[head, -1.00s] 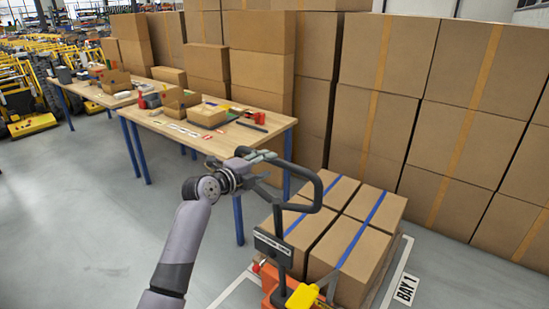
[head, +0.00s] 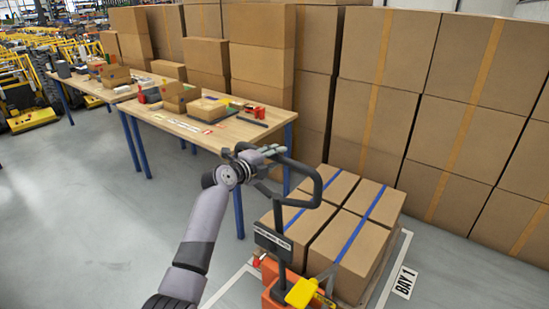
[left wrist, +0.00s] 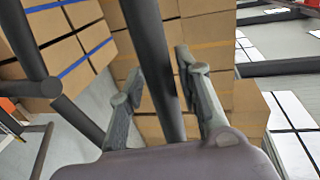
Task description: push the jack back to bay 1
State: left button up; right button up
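The jack (head: 272,290) is orange, with a dark looped handle (head: 318,188) rising on a post with a label plate. Strapped cartons (head: 350,240) with blue bands sit right behind it. The bay 1 sign (head: 403,283) lies on the floor right of the load, beside a white floor line. My left gripper (head: 274,161) is at the left side of the handle loop. In the left wrist view the dark handle bar (left wrist: 150,45) passes between the two fingers of this gripper (left wrist: 159,64), with gaps seen on both sides. My right gripper is out of view.
A wooden table (head: 190,128) with blue legs stands behind and left of the jack, bearing cartons and small items. Tall stacked cartons (head: 375,125) wall off the back and right. A yellow part (head: 302,293) shows at the jack's front. Grey floor at left is clear.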

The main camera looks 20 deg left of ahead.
pick_arm(q)
grip_shut()
dwell(0.5)
